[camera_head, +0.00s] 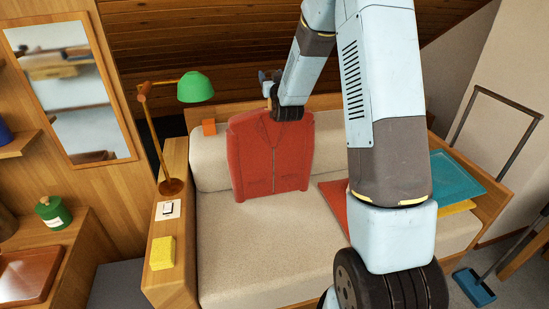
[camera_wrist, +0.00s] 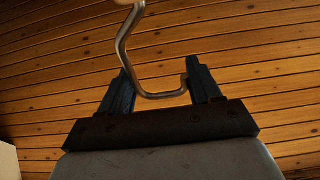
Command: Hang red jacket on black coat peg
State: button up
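The red jacket (camera_head: 262,150) is upright at the sofa's backrest, its front towards the body camera and its lower edge near the seat. My gripper (camera_head: 266,79) is just above the jacket's top edge, and my forearm covers part of its right shoulder. In the wrist view, a bent metal hook (camera_wrist: 160,95), seemingly a hanger's, lies between the two dark fingers of my gripper (camera_wrist: 162,72). The fingers are apart, with the hook spanning the gap. I cannot tell whether they press on it. I cannot make out a black coat peg in either view.
A green lamp (camera_head: 196,87) stands on the sofa's left wooden arm, with a yellow sponge-like block (camera_head: 161,252) nearer. A teal cushion or folder (camera_head: 457,173) lies at the right. A mirror (camera_head: 70,85) hangs on the left wall. The seat's middle (camera_head: 265,245) is clear.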

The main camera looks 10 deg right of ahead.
grip_shut()
jog(key=shift+r, duration=0.2)
dwell(0.5)
